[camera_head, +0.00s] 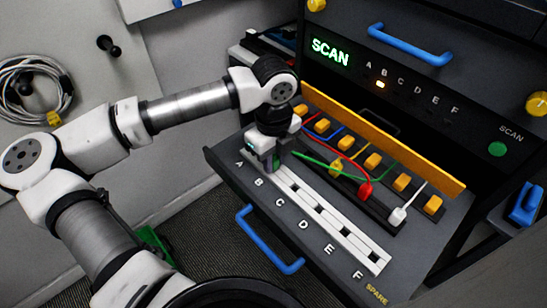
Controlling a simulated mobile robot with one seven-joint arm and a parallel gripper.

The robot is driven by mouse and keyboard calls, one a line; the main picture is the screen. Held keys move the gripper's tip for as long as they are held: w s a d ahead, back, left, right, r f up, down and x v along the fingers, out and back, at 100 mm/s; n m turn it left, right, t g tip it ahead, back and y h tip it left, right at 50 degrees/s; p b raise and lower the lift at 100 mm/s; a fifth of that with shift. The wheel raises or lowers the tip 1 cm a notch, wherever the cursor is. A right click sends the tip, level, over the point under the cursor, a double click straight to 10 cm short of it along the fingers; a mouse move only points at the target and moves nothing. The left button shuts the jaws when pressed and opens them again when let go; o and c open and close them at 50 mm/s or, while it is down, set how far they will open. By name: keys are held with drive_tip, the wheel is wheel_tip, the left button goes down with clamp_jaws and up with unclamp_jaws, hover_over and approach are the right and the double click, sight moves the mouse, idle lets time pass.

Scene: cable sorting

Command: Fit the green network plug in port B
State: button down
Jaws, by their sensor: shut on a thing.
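My gripper (273,163) points down at the near-left part of the white port strip (333,222) on the pulled-out drawer. It is shut on the green plug (276,165), of which only a sliver shows between the fingers. The green cable (330,167) runs right from it across the drawer. The gripper is in line with the letter B (258,182) and covers port B. I cannot tell whether the plug is in the port or just above it. The dark slots in line with C, D, E and F show empty.
A red plug (365,190), a white plug (397,215) and a yellow plug (336,171) lie on cables behind the strip. Several orange blocks (373,160) stand in a row before an orange rail (420,165). A blue drawer handle (270,240) is in front.

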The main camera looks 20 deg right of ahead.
drive_tip(key=c, duration=0.7)
unclamp_jaws()
drive_tip(key=shift+r, duration=0.15)
drive_tip(key=shift+r+p, duration=1.3)
drive_tip(key=shift+r, duration=2.05)
